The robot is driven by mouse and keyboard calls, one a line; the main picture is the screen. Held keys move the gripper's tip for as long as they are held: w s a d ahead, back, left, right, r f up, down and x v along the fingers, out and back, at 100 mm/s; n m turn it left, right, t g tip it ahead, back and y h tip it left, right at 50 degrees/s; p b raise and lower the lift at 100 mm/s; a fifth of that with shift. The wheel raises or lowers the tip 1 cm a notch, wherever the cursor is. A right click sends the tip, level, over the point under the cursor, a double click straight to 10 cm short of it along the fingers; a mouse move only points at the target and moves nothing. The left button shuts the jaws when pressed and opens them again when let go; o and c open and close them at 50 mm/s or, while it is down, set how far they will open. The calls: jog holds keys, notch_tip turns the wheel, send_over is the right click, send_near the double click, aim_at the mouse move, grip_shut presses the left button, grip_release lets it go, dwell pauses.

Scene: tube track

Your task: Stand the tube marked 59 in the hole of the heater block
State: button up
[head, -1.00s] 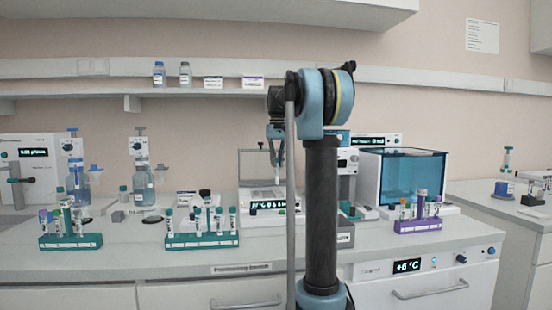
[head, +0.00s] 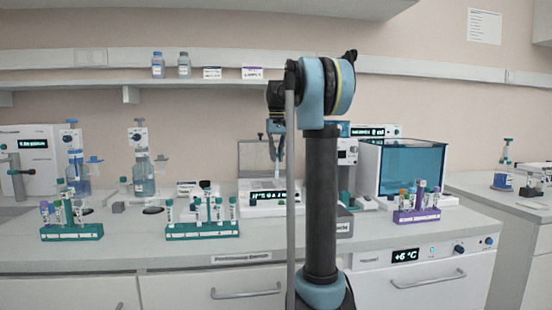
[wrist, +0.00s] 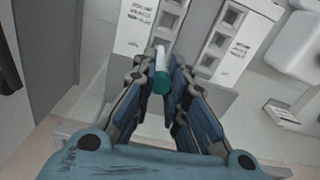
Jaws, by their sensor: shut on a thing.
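My gripper (wrist: 161,88) is shut on a tube with a teal cap (wrist: 161,82) and a pale body. In the head view my gripper (head: 276,140) hangs above a white device with a lit display (head: 268,197), just left of my arm. The tube's number cannot be read. In the wrist view, pale panels with printed labels and two rows of square recesses (wrist: 218,40) lie beyond the tube; I cannot tell for sure whether these are the heater block. The tube appears apart from them.
Two teal racks with capped tubes stand at the left (head: 72,232) and centre left (head: 202,230). A purple rack (head: 416,215) stands right, before a teal-glazed box (head: 402,170). Bottles (head: 158,66) sit on the shelf. The counter's front strip is mostly clear.

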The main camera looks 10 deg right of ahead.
jog(key=shift+f, duration=0.35)
dwell(0.3)
jog(key=shift+f, duration=0.45)
jog(key=shift+f, duration=0.15)
jog(key=shift+f, duration=0.5)
jog(key=o, duration=0.9)
jog(key=shift+c, duration=0.2)
notch_tip(320, 180, up, 12)
jog(key=shift+f, duration=0.1)
dwell(0.5)
